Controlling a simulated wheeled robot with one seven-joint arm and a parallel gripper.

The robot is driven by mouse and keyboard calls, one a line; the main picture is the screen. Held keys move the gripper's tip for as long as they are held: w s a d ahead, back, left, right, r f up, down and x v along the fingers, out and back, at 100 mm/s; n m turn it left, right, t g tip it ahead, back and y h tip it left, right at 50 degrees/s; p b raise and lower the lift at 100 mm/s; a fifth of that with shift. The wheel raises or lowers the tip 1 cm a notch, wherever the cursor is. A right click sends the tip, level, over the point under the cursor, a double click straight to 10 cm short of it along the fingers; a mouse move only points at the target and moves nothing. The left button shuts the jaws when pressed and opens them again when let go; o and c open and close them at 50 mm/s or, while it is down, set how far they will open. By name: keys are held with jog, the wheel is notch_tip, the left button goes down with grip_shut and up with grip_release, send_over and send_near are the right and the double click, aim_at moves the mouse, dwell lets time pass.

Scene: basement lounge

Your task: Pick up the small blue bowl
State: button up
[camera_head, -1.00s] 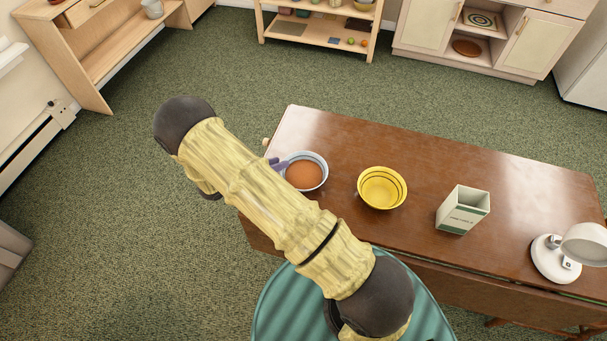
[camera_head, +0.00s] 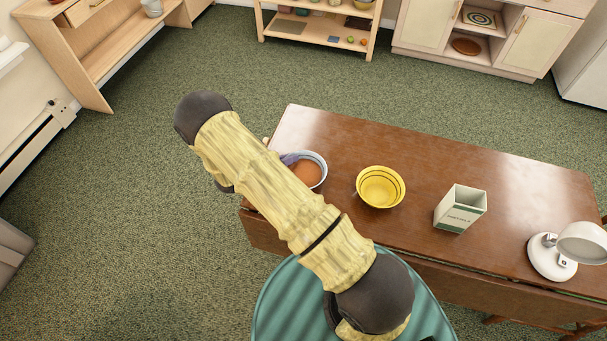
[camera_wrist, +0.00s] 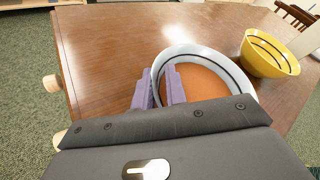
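The small blue bowl (camera_head: 323,167) is pale blue-white outside and orange-brown inside. It sits at the left end of the brown wooden table, partly hidden by my arm in the head view. In the wrist view the bowl (camera_wrist: 222,58) is just ahead and to the right of the fingers. My gripper (camera_wrist: 158,78) has two purple fingers standing apart at the bowl's left rim, one on the outer side and one over the inside. A gap shows between them, with the rim in it. In the head view only a bit of my gripper (camera_head: 289,158) shows.
A yellow bowl (camera_head: 380,186) stands to the right on the table (camera_head: 420,150). A pale green box (camera_head: 460,208) and a white lamp (camera_head: 553,256) are further right. Shelves (camera_head: 318,45) and cabinets stand at the back. The table behind the bowls is clear.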

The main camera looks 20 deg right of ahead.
grip_shut()
jog(key=shift+w+r, duration=0.1)
jog(key=shift+r, duration=0.45)
notch_tip(320, 180, up, 9)
jog(key=shift+f+b, duration=0.1)
jog(key=shift+b, duration=0.3)
